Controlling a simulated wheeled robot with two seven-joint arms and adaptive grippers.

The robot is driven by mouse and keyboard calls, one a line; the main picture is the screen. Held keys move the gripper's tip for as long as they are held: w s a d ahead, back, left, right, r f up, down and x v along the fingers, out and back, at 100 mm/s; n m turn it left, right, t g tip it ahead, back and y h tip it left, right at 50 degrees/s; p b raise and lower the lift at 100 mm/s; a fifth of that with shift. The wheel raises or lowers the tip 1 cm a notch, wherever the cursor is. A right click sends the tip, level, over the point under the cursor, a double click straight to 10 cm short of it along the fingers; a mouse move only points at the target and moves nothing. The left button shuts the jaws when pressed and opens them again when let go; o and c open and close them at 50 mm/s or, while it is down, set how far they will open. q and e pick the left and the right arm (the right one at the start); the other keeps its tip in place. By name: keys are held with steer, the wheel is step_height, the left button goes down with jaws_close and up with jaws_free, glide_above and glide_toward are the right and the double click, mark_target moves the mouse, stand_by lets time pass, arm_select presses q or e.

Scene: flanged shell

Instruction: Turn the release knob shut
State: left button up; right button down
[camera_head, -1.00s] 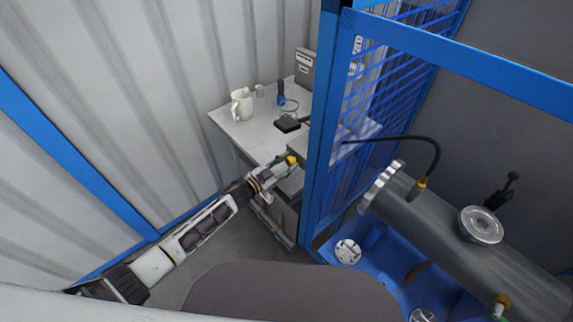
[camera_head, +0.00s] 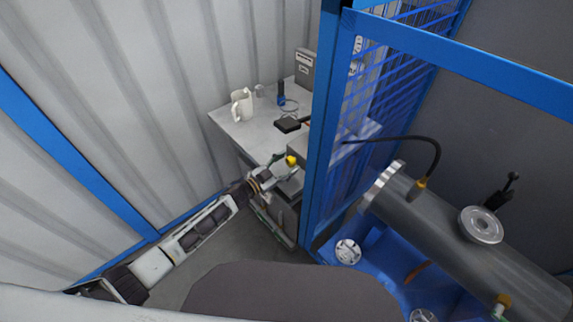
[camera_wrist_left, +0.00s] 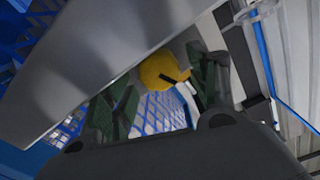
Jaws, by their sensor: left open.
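The release knob (camera_head: 291,160) is small and yellow, on the front of a grey box (camera_head: 301,150) at the edge of the table, beside the blue post. In the left wrist view the yellow knob (camera_wrist_left: 164,72) shows ahead, between the green fingers. My left gripper (camera_head: 281,166) is open, with its fingertips close to the knob. In the wrist view its fingers (camera_wrist_left: 160,95) stand apart on both sides of the knob. I cannot tell whether either finger touches it. My right gripper is not in view.
The blue mesh cage post (camera_head: 327,130) stands just right of the knob. The table (camera_head: 232,128) carries a white pitcher (camera_head: 242,104) and a black block (camera_head: 287,125). A grey flanged cylinder (camera_head: 430,220) lies at right. Corrugated wall is at left.

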arm_select(q)
steer(key=v, duration=1.2)
stand_by(0.3)
steer(key=shift+d, duration=0.15)
